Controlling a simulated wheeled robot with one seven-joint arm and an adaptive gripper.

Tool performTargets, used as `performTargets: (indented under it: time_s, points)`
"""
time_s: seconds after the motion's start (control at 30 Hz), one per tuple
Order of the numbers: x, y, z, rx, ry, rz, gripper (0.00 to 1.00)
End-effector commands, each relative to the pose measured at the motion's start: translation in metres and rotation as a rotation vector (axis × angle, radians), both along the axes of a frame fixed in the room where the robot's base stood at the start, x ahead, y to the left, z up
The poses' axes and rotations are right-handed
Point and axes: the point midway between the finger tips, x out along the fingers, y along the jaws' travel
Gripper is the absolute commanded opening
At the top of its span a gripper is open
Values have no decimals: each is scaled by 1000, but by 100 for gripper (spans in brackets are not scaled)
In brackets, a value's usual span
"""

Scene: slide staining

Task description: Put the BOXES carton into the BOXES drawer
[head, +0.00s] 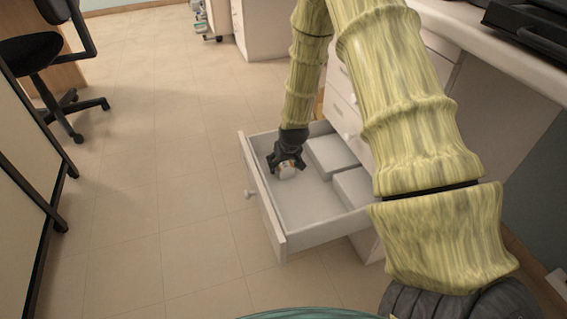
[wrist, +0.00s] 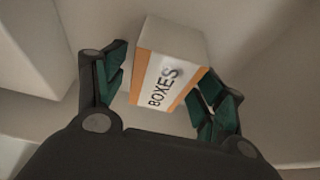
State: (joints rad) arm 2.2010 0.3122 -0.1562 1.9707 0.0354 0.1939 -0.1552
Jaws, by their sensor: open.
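The BOXES carton (wrist: 168,68) is a small white box with an orange-edged label reading BOXES. It sits between the two open fingers of my gripper (wrist: 158,92) in the wrist view, with a gap showing on the left side. In the head view the carton (head: 287,170) is inside the open drawer (head: 308,205), near its far left corner. My gripper (head: 287,157) is low in the drawer, just above and around the carton. Whether the carton rests flat on the drawer floor is hard to tell.
Two white blocks, one farther back (head: 331,155) and one nearer (head: 354,187), lie along the drawer's right side. The drawer's middle floor is bare. A counter (head: 490,50) stands on the right. Open tiled floor (head: 150,180) lies to the left, with a black chair (head: 45,60) beyond.

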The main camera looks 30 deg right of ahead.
Motion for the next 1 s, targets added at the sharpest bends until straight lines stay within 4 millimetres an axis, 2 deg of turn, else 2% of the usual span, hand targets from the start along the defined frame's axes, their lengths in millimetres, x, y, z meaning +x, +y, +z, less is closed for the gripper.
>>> performTargets:
  time_s: [0.17, 0.7, 1.0]
  points:
    - [-2, 1, 11, 0, -1, 0, 70]
    - [-36, 9, 96, 0, -1, 0, 70]
    - [-45, 10, 113, 0, 0, 0, 70]
